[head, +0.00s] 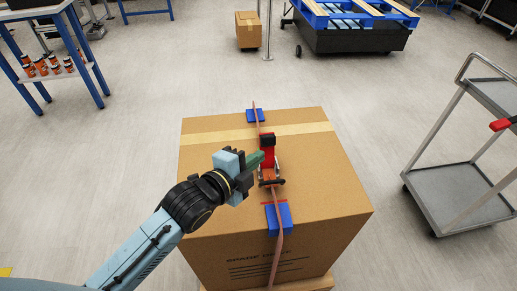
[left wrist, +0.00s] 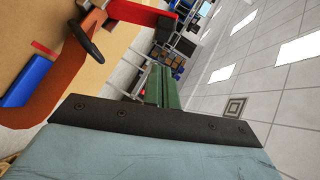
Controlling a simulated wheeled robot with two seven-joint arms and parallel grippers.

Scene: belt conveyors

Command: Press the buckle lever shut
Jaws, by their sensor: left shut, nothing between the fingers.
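A strap buckle (head: 269,177) with an orange-red body sits on top of a large cardboard box (head: 210,200). Its red lever (head: 268,158) has a black end and stands up from the box; the lever also shows at the top of the left wrist view (left wrist: 142,13). The strap (head: 277,250) runs over the box through the buckle. My left gripper (head: 260,157) has green fingers, shut and empty, just left of the lever in the head view. I cannot tell whether they touch it. The fingers also show in the left wrist view (left wrist: 160,87). My right gripper is not in view.
Blue pads (head: 279,220) lie under the strap at the box edges. A grey cart (head: 465,190) stands at right and a blue-framed table (head: 60,45) at upper left. A small carton (head: 247,30) and blue pallet (head: 355,15) are behind. The floor around the box is clear.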

